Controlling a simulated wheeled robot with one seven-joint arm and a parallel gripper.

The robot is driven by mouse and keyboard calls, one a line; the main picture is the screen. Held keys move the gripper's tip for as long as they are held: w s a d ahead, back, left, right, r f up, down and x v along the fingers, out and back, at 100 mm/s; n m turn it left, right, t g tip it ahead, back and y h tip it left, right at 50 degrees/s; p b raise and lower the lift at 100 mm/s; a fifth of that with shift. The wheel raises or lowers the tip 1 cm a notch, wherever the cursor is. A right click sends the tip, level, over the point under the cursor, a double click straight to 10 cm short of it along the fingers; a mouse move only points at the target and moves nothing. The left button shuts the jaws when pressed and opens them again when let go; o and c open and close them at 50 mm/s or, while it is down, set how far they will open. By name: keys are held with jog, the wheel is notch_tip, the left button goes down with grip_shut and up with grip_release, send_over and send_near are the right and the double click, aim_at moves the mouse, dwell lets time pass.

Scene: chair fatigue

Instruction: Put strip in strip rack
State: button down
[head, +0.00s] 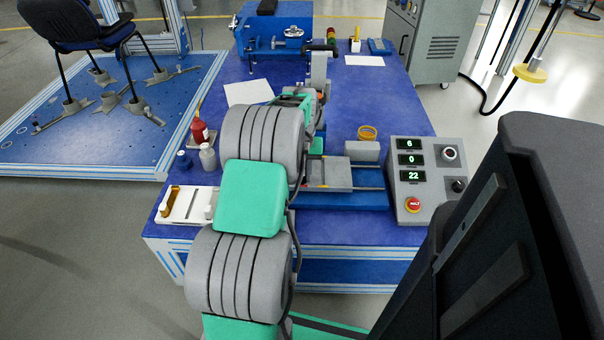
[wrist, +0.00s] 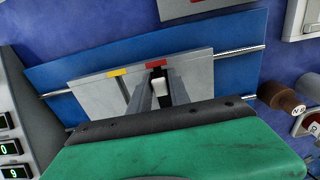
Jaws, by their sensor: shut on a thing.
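My gripper (wrist: 158,92) points down at a grey plate (wrist: 195,70) in the wrist view. Its fingers are close together on a small pale piece (wrist: 160,84), which looks like the end of the strip. Most of that piece is hidden by the fingers and the green gripper body. A red mark (wrist: 157,64) lies just beyond the fingertips, and a yellow mark (wrist: 117,72) lies to its left. In the head view, my arm hides the fingers and the strip; the grey plate (head: 333,173) shows beside it. I cannot tell which thing is the strip rack.
The plate sits over a blue base (head: 345,201) with metal rods. A control box (head: 420,178) stands to the right.

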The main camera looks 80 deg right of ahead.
jog(key=shift+r+p, duration=0.95)
jog(key=shift+r, duration=0.25)
jog(key=shift+r+p, duration=1.7)
jog(key=shift+r, duration=0.25)
